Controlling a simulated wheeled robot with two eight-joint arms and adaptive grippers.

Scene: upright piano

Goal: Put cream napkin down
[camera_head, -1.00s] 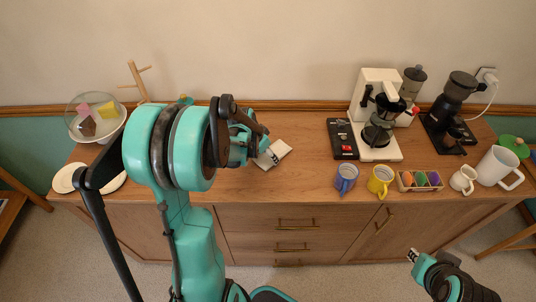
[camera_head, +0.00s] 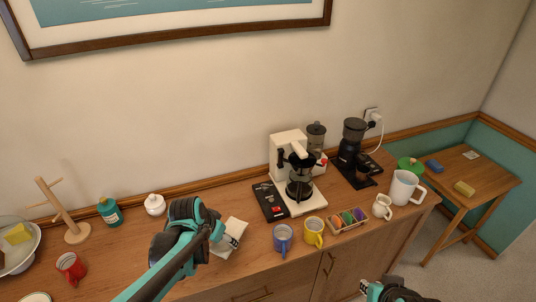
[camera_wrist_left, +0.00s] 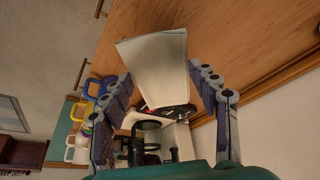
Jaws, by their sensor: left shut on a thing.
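The cream napkin (camera_head: 231,236) is a folded pale cloth over the wooden sideboard, left of the coffee maker. My left gripper (camera_head: 218,233) is at its left edge in the head view. In the left wrist view the napkin (camera_wrist_left: 157,68) reaches out from between the two fingers of my left gripper (camera_wrist_left: 165,95), which is shut on it. I cannot tell whether the napkin touches the wood. My right gripper (camera_head: 368,288) is low in the head view, in front of the sideboard; its finger opening is unclear.
A black scale (camera_head: 270,201) and white coffee maker (camera_head: 304,193) stand right of the napkin. Blue (camera_head: 283,240) and yellow (camera_head: 314,232) mugs are near the front edge. A white jar (camera_head: 155,204) and teal bottle (camera_head: 109,211) stand behind left. Bare wood surrounds the napkin's front.

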